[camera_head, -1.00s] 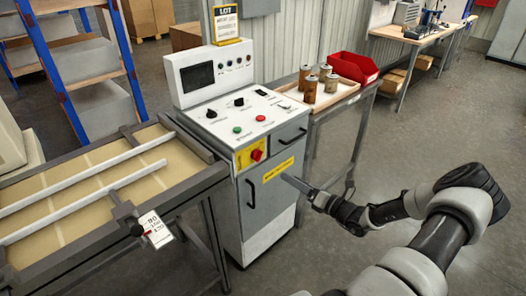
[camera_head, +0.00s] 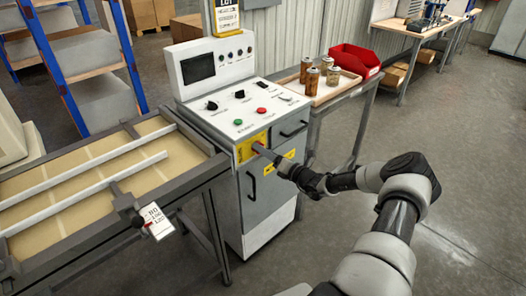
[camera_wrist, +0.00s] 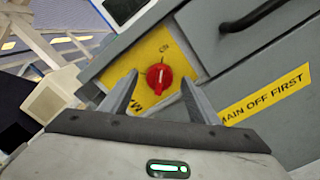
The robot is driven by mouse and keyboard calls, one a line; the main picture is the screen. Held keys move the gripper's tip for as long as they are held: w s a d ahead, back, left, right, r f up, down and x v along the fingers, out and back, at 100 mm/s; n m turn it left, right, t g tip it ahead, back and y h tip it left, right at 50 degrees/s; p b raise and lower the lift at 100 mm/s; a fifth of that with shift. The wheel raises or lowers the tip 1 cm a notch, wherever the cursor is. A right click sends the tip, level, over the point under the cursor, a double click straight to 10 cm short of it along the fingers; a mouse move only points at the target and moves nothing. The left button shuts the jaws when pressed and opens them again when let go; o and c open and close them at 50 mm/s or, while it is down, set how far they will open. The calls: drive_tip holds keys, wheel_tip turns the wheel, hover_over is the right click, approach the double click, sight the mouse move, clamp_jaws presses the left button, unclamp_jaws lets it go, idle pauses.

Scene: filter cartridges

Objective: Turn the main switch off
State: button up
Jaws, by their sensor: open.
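The main switch is a red rotary knob (camera_wrist: 159,77) on a yellow plate (camera_wrist: 150,62) on the cabinet front. In the wrist view its white mark points toward the word ON, though the plate is tilted in that picture. My gripper (camera_wrist: 157,92) is open, with one finger on each side of the knob. I cannot tell whether the fingers touch it. In the head view my gripper (camera_head: 262,152) is at the yellow plate (camera_head: 243,151) and hides the knob.
The grey control cabinet (camera_head: 268,195) has a black handle (camera_head: 252,187) below and a yellow "MAIN OFF FIRST" label (camera_wrist: 266,94). A conveyor frame (camera_head: 190,178) stands left. A side table with cartridges (camera_head: 313,77) and a red bin (camera_head: 355,60) stands right.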

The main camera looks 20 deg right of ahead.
drive_tip(key=shift+w+a, duration=0.2)
drive_tip(key=shift+w, duration=0.35)
drive_tip(key=c, duration=1.1)
drive_tip(key=shift+o, duration=0.2)
